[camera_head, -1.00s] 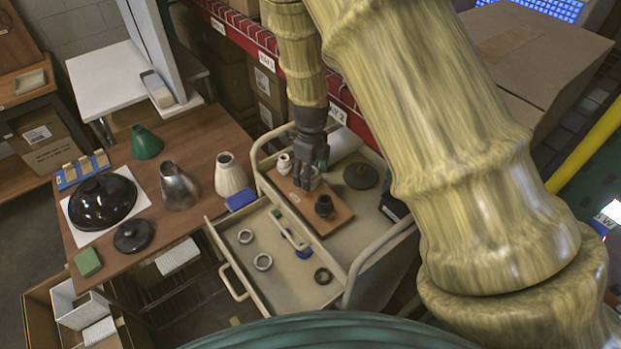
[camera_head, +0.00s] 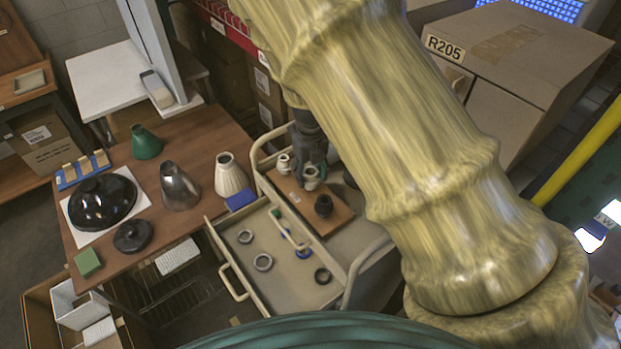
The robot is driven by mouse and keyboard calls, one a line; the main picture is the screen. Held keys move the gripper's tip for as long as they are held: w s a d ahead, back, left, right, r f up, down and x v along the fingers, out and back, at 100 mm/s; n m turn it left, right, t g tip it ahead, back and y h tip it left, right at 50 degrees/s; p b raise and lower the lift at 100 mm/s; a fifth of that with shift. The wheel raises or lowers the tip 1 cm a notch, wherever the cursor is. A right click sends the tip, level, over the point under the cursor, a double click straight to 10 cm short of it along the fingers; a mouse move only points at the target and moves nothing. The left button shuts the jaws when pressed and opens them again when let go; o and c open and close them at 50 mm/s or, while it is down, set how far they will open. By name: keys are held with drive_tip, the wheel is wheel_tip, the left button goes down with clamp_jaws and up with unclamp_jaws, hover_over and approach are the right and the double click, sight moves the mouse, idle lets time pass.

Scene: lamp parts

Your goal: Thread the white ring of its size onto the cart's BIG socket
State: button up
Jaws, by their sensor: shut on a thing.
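A brown board (camera_head: 335,220) on the cart's top bears a small white socket (camera_head: 284,164), a larger white socket (camera_head: 311,183) and a dark socket (camera_head: 323,206). My gripper (camera_head: 312,166) points down over the larger white socket. Its dark fingers are shut on a pale piece at the socket's top, which looks like a white ring. The fingers hide much of it, so I cannot tell whether it is around the socket or just above. Two pale rings, a smaller one (camera_head: 245,236) and a larger one (camera_head: 263,262), lie in the open drawer.
The drawer (camera_head: 285,290) also holds a black ring (camera_head: 322,276), a blue ring (camera_head: 304,252) and a small green piece. A cream vase-shaped part (camera_head: 230,175) and a blue block (camera_head: 240,200) stand on the table to the left. My arm covers the cart's right side.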

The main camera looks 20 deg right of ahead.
drive_tip(key=shift+s+f+m, duration=0.15)
drive_tip(key=shift+m, duration=0.15)
drive_tip(key=shift+a+m, duration=0.1)
drive_tip(key=shift+m, duration=0.3)
drive_tip(key=o, duration=1.4)
